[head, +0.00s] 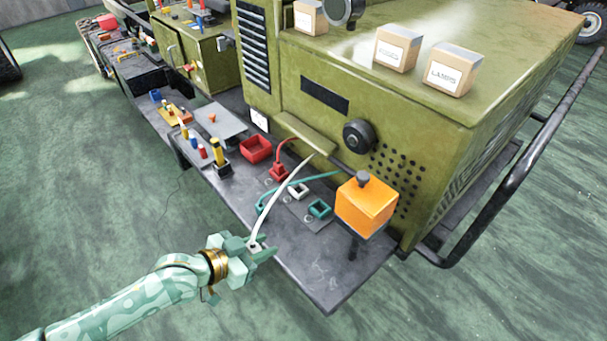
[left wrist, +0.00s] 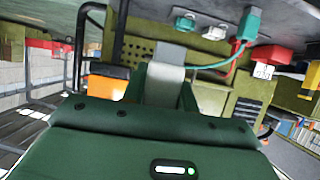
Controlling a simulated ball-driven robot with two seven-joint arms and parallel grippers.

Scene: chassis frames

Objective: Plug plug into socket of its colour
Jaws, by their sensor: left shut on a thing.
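My left gripper (head: 262,252) is shut on the white plug (left wrist: 165,78), above the near edge of the dark bench. In the head view the jaws mostly hide the plug, and its white cable (head: 278,195) runs up to the green machine. The white socket (head: 298,190) stands open on the bench, beyond the gripper. The teal socket (head: 320,208) is open to its right. A red plug (head: 279,172) with a red cable stands at the red socket, left of the white one. A teal plug (left wrist: 249,24) with a teal cable also shows. My right gripper is out of view.
An orange block (head: 366,205) stands right of the teal socket. A red bin (head: 256,149) and a yellow-and-black item (head: 218,155) are to the left. The green machine (head: 400,120) rises behind the sockets. The bench front right is clear.

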